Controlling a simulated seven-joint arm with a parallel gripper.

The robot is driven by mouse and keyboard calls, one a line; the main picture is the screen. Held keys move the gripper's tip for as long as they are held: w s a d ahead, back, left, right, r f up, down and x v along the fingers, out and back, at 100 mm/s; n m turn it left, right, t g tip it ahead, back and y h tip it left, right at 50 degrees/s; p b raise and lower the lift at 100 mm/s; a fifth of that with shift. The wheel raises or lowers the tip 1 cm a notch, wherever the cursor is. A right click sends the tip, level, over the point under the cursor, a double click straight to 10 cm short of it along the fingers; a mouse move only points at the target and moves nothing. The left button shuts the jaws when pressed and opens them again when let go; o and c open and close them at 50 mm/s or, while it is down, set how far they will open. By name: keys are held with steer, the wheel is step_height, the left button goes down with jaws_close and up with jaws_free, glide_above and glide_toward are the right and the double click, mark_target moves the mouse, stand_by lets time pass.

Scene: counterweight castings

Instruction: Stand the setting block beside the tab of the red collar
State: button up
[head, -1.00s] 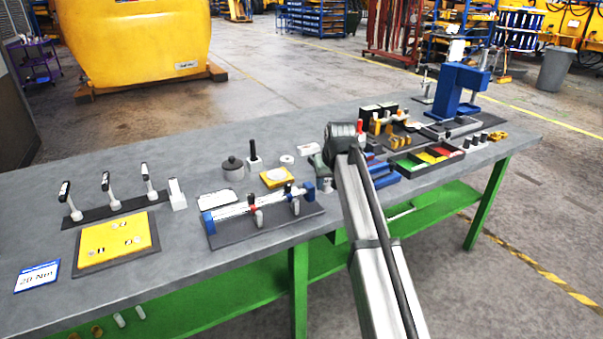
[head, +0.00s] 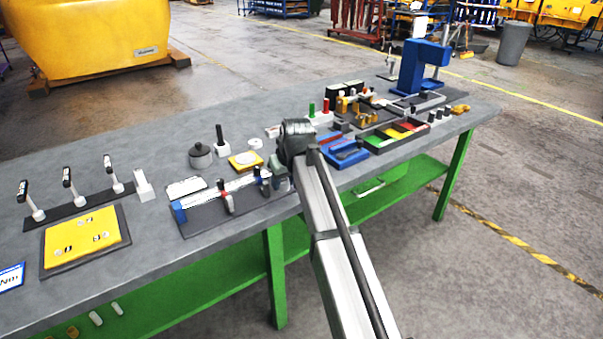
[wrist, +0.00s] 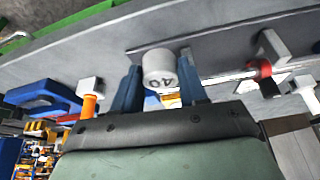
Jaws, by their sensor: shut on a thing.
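My gripper (wrist: 158,78) is shut on a white round block (wrist: 159,68) marked 40, the setting block, with one blue finger on each side. The block is held near the edge of a dark base plate. The red collar (wrist: 261,69) sits on a pale rod to the right of the block in the wrist view, clearly apart from it. In the head view the red collar (head: 223,191) is on the rod fixture, left of my arm. Its tab is too small to make out. The held block is hidden behind my wrist in the head view.
The rod fixture's dark base plate (head: 215,221) lies at the bench front, left of my arm. Blue blocks (head: 345,153) and a tray with coloured compartments (head: 376,142) stand to the right. A yellow plate (head: 85,240) and upright handles (head: 70,190) are at left.

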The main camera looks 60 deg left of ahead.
steer(key=s, duration=0.2)
steer(key=s+n, duration=0.1)
steer(key=s, duration=0.1)
steer(key=s+n, duration=0.1)
steer(key=s, duration=0.2)
steer(key=shift+a+f+g, duration=0.25)
steer(key=shift+f+g, duration=0.15)
steer(key=shift+s+a+n, duration=0.2)
steer(key=shift+s+n, duration=0.1)
steer(key=n, duration=0.1)
steer(key=a+n+g, duration=0.1)
steer(key=s+n, duration=0.1)
steer(key=n, duration=0.1)
steer(key=shift+a+r+g+h, duration=0.25)
steer(key=shift+g+h, duration=0.05)
steer(key=shift+g, duration=0.1)
steer(key=n, duration=0.3)
steer(key=s+a+n+g+h, duration=0.1)
steer(key=shift+a+r, duration=0.1)
steer(key=shift+r, duration=0.3)
steer(key=n, duration=0.2)
steer(key=s+a+r+n+g+h, duration=0.1)
steer(key=n, duration=0.1)
steer(key=shift+s+a+r+n+h, duration=0.15)
steer(key=shift+n+h, duration=0.25)
steer(key=shift+n, duration=0.5)
steer(key=shift+s+r+n+h, duration=0.1)
steer(key=shift+r+n+h, duration=0.25)
steer(key=shift+n, duration=0.55)
steer(key=shift+f, duration=0.1)
